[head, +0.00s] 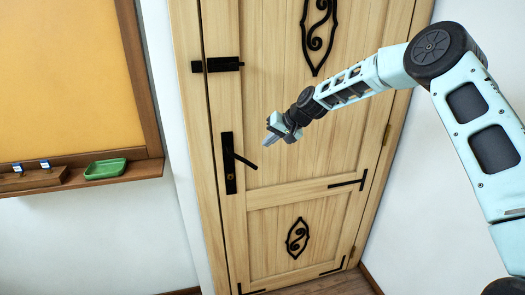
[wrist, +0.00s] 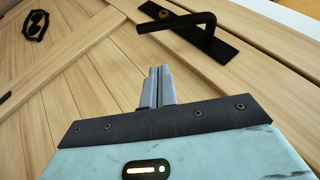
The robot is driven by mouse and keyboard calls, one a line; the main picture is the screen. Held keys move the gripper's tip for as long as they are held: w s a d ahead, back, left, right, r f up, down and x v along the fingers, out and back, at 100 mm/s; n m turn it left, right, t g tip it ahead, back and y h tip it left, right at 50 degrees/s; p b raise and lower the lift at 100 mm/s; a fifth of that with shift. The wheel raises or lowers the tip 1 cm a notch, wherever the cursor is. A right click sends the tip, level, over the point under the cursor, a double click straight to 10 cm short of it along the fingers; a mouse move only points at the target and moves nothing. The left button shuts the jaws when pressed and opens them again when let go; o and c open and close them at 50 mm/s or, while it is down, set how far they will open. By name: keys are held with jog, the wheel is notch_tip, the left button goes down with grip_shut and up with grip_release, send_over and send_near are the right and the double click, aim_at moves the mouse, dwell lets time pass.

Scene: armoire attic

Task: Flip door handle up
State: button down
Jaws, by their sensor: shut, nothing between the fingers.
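A light wooden door (head: 290,130) fills the middle of the head view. Its black handle (head: 242,160) sticks out to the right from a tall black plate (head: 228,165) and slopes slightly downward. The handle also shows at the top right of the wrist view (wrist: 178,24), mounted on its plate (wrist: 222,42). My gripper (head: 268,135) is at the end of the arm, in front of the door, a little above and right of the handle in the head view. In the wrist view its fingers (wrist: 158,86) are together and empty, apart from the handle.
A black latch (head: 218,64) sits above the handle on the door's left edge. A green tray (head: 104,168) lies on a wooden ledge (head: 140,170) under an orange board (head: 65,80) at left. White wall flanks the door.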

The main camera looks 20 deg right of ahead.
jog(key=d+b+v, duration=0.1)
jog(key=v, duration=0.5)
jog(key=shift+f, duration=0.4)
